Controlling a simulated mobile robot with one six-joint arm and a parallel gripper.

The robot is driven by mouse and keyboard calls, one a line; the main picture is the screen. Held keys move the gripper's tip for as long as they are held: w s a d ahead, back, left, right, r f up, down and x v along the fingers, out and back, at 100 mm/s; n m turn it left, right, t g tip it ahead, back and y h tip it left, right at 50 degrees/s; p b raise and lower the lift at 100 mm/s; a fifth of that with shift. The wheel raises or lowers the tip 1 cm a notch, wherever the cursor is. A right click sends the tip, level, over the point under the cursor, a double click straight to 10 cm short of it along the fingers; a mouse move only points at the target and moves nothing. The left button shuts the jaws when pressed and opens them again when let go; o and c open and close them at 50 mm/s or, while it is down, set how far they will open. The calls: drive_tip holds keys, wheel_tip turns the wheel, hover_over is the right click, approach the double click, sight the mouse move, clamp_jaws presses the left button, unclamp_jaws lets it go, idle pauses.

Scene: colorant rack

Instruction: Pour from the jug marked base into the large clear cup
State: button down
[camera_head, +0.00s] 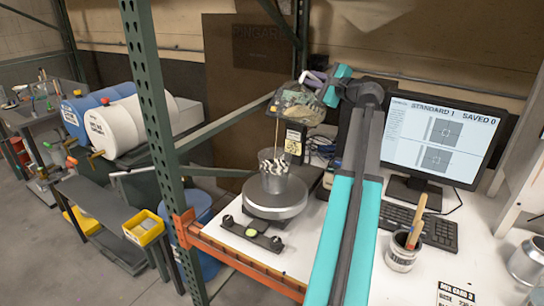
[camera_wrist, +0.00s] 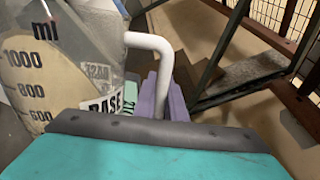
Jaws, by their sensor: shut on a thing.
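The jug (camera_head: 297,107) is tilted over the scale in the head view. In the wrist view the jug (camera_wrist: 45,75) shows millilitre marks, a label reading BASE and pale contents. My gripper (camera_head: 315,80) has its purple fingers shut on the jug's handle; in the wrist view the fingers (camera_wrist: 165,98) close around the white handle (camera_wrist: 160,45). The large clear cup (camera_head: 285,188) stands upright on the round scale plate, below the jug and apart from it. A thin pale line runs between the jug and the cup. Dark and white patterning shows at the cup's upper part.
The round scale (camera_head: 275,203) sits on the white bench. A green rack post (camera_head: 150,110) rises at left. My arm crosses the bench middle.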

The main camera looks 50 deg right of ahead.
drive_tip(key=s+d+m, duration=0.1)
drive_tip(key=s+m, duration=0.1)
drive_tip(key=shift+s+d, duration=0.3)
drive_tip(key=shift+d, duration=0.1)
drive_tip(key=shift+w+d+f+m+p, duration=0.25)
drive_tip(key=shift+d+f+m+p, duration=0.2)
drive_tip(key=shift+f+m, duration=0.4)
drive_tip(key=shift+d+r, duration=0.1)
drive_tip(key=shift+w+d+m, duration=0.1)
drive_tip(key=shift+d+m, duration=0.05)
drive_tip(key=shift+m, duration=0.1)
